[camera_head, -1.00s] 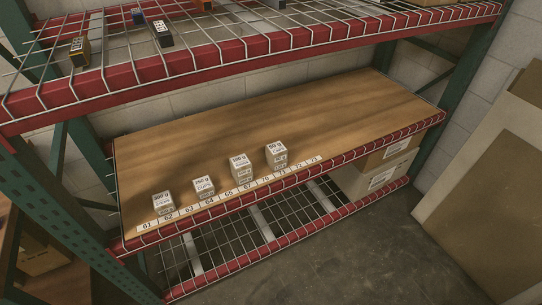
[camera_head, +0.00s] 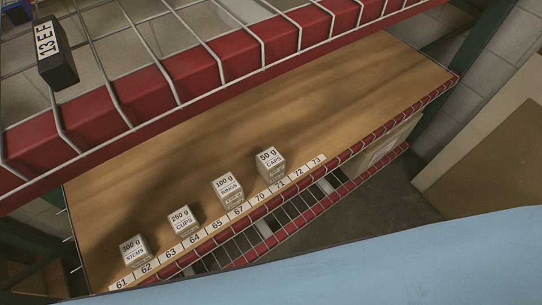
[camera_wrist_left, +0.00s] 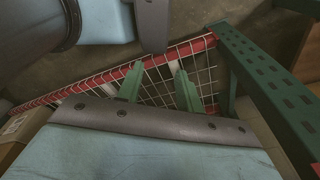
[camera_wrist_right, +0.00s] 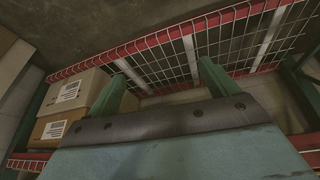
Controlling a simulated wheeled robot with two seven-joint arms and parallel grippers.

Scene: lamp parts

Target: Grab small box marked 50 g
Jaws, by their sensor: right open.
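The small white box marked 50 g CAPS (camera_head: 270,163) stands at the right end of a row of small boxes on the wooden shelf, near its front edge, behind the number strip. It looks upright with its label showing. My left gripper (camera_wrist_left: 158,86) shows in the left wrist view with its green fingers apart and nothing between them, over wire decking. My right gripper (camera_wrist_right: 160,86) shows in the right wrist view with its fingers wide apart and empty, also facing the lower wire deck. Neither gripper shows in the head view, and neither touches the 50 g box.
Boxes marked 100 g RINGS (camera_head: 228,188), 250 g CUPS (camera_head: 183,220) and 300 g STEMS (camera_head: 136,250) stand left of it. A red-edged wire shelf (camera_head: 200,75) hangs above. Cardboard boxes (camera_wrist_right: 75,105) sit on the lower deck. The wooden shelf (camera_head: 330,110) is clear behind.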

